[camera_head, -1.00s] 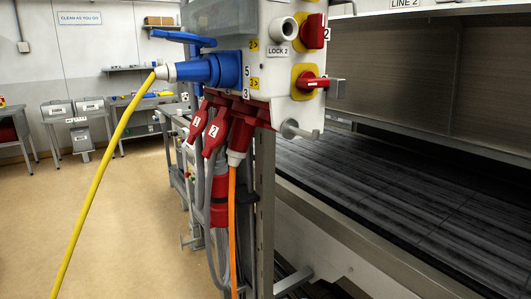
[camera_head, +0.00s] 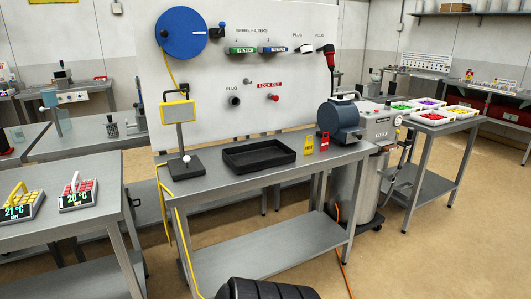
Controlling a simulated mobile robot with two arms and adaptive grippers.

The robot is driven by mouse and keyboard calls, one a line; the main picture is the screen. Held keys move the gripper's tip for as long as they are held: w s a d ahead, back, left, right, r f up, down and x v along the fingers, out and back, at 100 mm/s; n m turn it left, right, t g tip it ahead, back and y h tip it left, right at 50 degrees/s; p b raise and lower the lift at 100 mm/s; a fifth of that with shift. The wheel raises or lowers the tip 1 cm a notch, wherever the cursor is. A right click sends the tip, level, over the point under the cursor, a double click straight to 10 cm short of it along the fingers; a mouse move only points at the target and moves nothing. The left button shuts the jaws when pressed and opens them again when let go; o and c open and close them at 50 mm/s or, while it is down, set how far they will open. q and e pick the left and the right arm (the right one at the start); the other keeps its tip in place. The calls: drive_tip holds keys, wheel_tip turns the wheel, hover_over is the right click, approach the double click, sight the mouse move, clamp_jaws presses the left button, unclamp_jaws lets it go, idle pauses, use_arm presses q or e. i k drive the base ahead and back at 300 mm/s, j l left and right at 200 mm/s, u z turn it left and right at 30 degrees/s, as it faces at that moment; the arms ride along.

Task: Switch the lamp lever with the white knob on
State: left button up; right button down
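The lamp (camera_head: 177,112) has a yellow frame and a pale face and stands on a dark pole at the left end of the middle workbench. Its dark flat base (camera_head: 180,167) rests on the bench top. A small white knob (camera_head: 187,158) shows at the base. The lever under the knob is too small to tell its position, and I cannot tell whether the lamp is lit. Neither of my grippers is in view.
On the middle workbench (camera_head: 255,183) sit a black tray (camera_head: 259,155), yellow and red tags and a blue-grey machine (camera_head: 339,121). A yellow cable (camera_head: 165,205) hangs at its left end. A black ribbed object (camera_head: 265,289) is at the bottom edge.

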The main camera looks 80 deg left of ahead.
sight(187, 158)
drive_tip(key=u, duration=3.3)
